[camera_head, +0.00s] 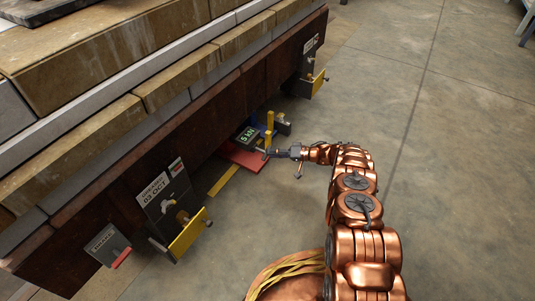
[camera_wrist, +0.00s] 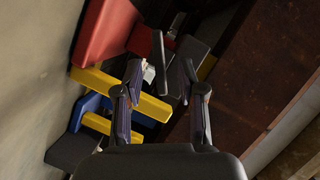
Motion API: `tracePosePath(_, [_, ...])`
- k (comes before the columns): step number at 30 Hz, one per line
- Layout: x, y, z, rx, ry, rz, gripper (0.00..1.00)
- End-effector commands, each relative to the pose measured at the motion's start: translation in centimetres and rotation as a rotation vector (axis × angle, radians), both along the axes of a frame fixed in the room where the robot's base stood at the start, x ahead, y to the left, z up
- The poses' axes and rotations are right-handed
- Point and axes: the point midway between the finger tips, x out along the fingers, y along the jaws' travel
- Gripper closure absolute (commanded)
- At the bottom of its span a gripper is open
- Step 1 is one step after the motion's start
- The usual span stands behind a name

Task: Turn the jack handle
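The jack sits low under the edge of the stack. It shows a red base plate (camera_head: 245,158), a yellow upright (camera_head: 269,119) and a dark display (camera_head: 247,135) reading 5 kN. In the wrist view its red part (camera_wrist: 104,30), yellow bars (camera_wrist: 120,94) and blue part (camera_wrist: 92,103) are seen close up. A thin dark bar (camera_wrist: 159,60), possibly the jack handle, shows between my fingertips. My gripper (camera_head: 270,152) is beside the jack; in the wrist view (camera_wrist: 160,72) its fingers are apart, one on each side of the bar. I cannot tell if they touch it.
The heavy stack (camera_head: 150,90) with its dark rusty side beam (camera_head: 215,130) overhangs on the left. Yellow-edged brackets (camera_head: 190,234) with knobs stick out from the beam, another at the far end (camera_head: 319,82). The concrete floor (camera_head: 460,150) to the right is clear.

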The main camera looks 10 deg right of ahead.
Motion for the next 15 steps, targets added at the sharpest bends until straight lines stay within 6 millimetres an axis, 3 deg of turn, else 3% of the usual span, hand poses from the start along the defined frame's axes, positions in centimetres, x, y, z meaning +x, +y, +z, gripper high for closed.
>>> tracePosePath(9, [-2.5,-5.4,1.1,-0.001,0.001,-0.003,0.61])
tracePosePath(15, [-3.4,-7.3,1.6,0.0,0.0,0.0,0.61])
